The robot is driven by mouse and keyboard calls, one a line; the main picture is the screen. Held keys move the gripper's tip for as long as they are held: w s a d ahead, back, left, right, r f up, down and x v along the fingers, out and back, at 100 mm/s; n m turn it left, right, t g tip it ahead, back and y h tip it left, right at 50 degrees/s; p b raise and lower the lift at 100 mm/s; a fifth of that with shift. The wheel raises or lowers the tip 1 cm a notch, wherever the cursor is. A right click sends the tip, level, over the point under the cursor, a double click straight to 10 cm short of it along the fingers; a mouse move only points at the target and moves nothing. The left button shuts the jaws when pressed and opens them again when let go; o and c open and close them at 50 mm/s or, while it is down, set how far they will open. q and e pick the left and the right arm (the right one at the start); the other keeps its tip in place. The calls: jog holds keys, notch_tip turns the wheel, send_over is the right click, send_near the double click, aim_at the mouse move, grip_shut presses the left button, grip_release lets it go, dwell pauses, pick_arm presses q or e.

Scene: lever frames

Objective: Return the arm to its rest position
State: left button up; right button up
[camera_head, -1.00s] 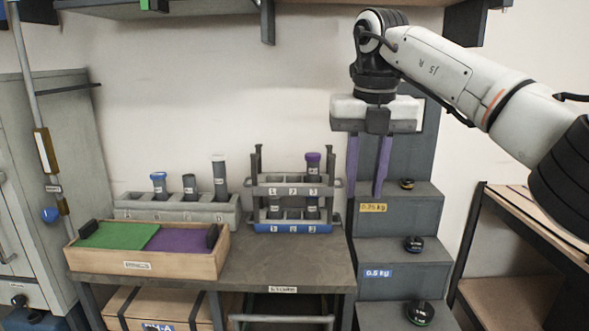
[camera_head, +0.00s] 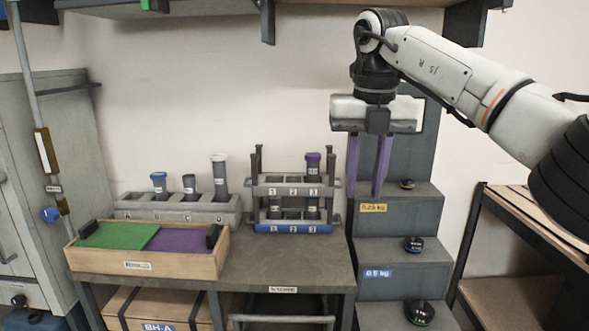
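My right gripper (camera_head: 367,166) comes in from the upper right on the white arm. Its two purple fingers point down and stand apart with nothing between them, so it is open and empty. It hangs in front of the grey stepped stand (camera_head: 392,222), to the right of the tube rack, above the table's height. My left gripper does not show.
A two-tier rack (camera_head: 337,207) with a purple-capped tube (camera_head: 313,170) stands on the table (camera_head: 290,262). Left of it are a grey tube holder (camera_head: 135,207) with several tubes and a wooden tray (camera_head: 180,266). Black knobbed weights (camera_head: 413,244) sit on the steps. A shelf (camera_head: 200,6) runs overhead.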

jog(key=s+a+f+n+g+y, duration=0.25)
jog(key=a+f+y, duration=0.35)
jog(key=a+f, duration=0.85)
jog(key=s+a+f+m+y, duration=0.2)
jog(key=s+a+y, duration=0.2)
jog(key=a+y, duration=0.25)
jog(key=s+a+f+m+y, duration=0.2)
jog(key=s+a+y, duration=0.35)
jog(key=a, duration=0.25)
jog(key=d+f+m+t+h, duration=1)
jog(key=d+f+m+t, duration=0.9)
jog(key=m, duration=0.7)
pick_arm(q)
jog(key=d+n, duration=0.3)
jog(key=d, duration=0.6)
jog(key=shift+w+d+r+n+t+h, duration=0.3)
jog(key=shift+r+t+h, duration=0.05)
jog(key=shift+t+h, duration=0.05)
pick_arm(e)
jog(key=s+d+f+m+g+h, duration=0.2)
jog(key=s+d+f+m+g, duration=0.1)
jog(key=s+d+f, duration=0.4)
jog(key=s+d+f+m+g+h, duration=0.3)
jog(key=s+d+f+g, duration=0.3)
jog(key=s, duration=0.7)
notch_tip(320, 180, down, 3)
jog(key=shift+s+d+h, duration=0.2)
jog(key=shift+d+h, duration=0.1)
jog(key=shift+d, duration=0.7)
